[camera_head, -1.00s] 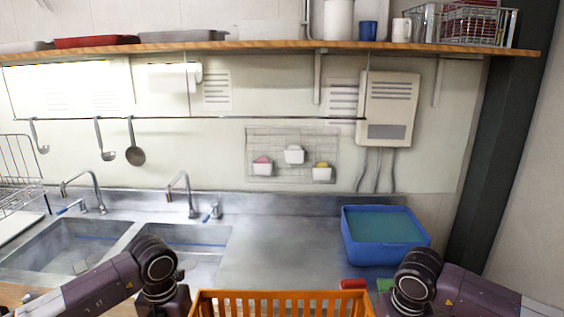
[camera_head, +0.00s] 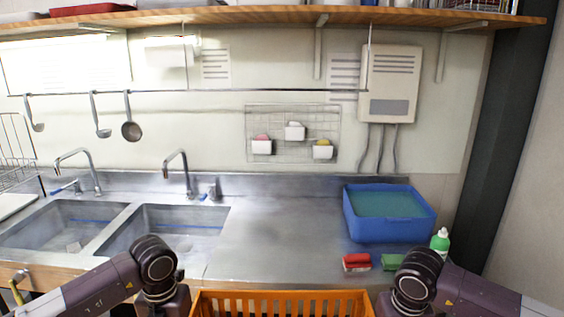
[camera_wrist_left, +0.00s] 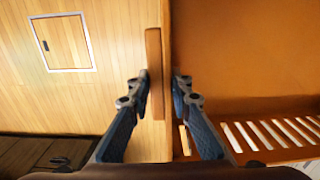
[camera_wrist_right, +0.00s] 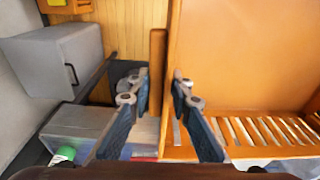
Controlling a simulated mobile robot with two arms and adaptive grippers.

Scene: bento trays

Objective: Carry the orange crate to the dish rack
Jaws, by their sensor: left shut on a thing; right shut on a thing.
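The orange crate (camera_head: 283,303) is at the bottom middle of the head view, held between my two arms in front of the counter; its lower part is cut off. In the left wrist view, my left gripper (camera_wrist_left: 163,82) is shut on the crate's rim (camera_wrist_left: 153,70), one finger on each side. In the right wrist view, my right gripper (camera_wrist_right: 164,80) is shut on the opposite rim (camera_wrist_right: 157,65) in the same way. The crate's inside looks empty where it shows. The dish rack (camera_head: 14,150) is a wire rack at the far left, partly cut off by the picture edge.
Two sinks (camera_head: 165,222) with taps lie left of the bare steel counter (camera_head: 285,235). A blue basin (camera_head: 388,225), a red sponge (camera_head: 356,262), a green sponge (camera_head: 391,262) and a green bottle (camera_head: 440,241) are at right. A wooden shelf (camera_head: 270,18) runs overhead.

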